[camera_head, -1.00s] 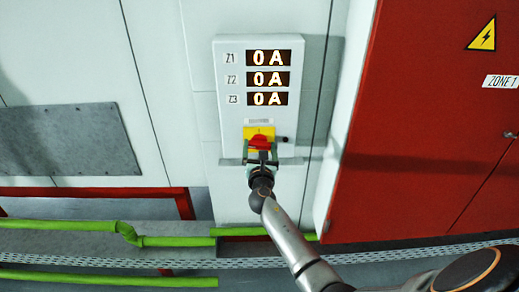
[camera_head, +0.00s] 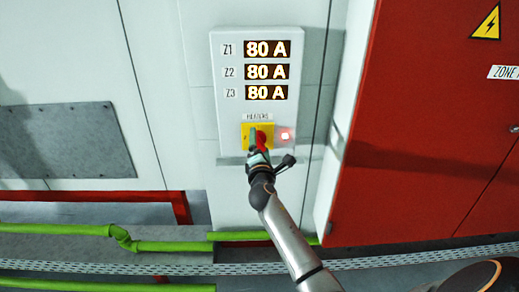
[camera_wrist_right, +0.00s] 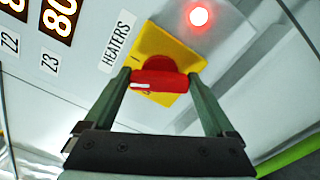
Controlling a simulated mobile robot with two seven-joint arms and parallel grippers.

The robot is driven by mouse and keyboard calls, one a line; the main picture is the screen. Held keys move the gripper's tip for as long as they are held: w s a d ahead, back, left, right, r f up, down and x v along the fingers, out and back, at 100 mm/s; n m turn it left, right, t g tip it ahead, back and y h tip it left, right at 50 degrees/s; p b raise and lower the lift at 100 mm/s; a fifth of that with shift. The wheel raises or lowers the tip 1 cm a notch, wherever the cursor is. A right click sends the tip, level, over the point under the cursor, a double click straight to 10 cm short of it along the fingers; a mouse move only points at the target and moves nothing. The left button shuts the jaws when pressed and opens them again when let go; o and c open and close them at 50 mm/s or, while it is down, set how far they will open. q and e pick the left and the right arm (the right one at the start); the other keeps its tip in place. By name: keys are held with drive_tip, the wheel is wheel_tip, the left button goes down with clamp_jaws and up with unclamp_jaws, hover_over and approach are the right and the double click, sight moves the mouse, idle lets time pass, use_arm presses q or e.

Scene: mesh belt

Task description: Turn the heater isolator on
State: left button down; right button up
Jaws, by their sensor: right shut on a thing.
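The heater isolator is a red rotary handle (camera_head: 262,139) on a yellow plate (camera_head: 246,137), low on a white panel (camera_head: 217,105). My right gripper (camera_head: 258,150) is at the handle and partly covers it. In the right wrist view the red handle (camera_wrist_right: 165,80) sits between the two green fingers of my right gripper (camera_wrist_right: 163,84), which are shut on it. The yellow plate (camera_wrist_right: 152,42) is behind it, beside the HEATERS label (camera_wrist_right: 116,46). A red lamp (camera_head: 285,135) beside the handle is lit. The displays (camera_head: 267,71) read 80 A for Z1, Z2 and Z3. My left gripper is not in view.
A red cabinet (camera_head: 430,130) with a warning sign stands to the right of the panel. Green pipes (camera_head: 170,246) and a perforated cable tray (camera_head: 120,262) run low along the wall. A grey plate (camera_head: 65,140) is on the wall at left.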

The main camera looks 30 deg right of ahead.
drive_tip(key=shift+f+m+b, duration=0.25)
drive_tip(key=shift+m+b, duration=0.15)
drive_tip(key=shift+m, duration=0.5)
drive_tip(key=shift+m+b, duration=0.4)
drive_tip(key=shift+m, duration=0.4)
drive_tip(key=shift+m+b, duration=0.35)
drive_tip(key=shift+m, duration=0.35)
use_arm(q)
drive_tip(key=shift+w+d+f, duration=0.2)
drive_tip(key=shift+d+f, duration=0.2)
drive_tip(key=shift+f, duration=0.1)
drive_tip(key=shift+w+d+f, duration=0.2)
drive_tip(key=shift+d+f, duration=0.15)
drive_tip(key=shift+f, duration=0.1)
use_arm(e)
drive_tip(key=shift+m, duration=0.3)
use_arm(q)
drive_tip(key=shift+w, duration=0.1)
use_arm(e)
drive_tip(key=o, duration=1.1)
drive_tip(key=shift+c, duration=0.2)
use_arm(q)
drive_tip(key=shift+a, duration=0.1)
use_arm(e)
drive_tip(key=shift+r, duration=0.1)
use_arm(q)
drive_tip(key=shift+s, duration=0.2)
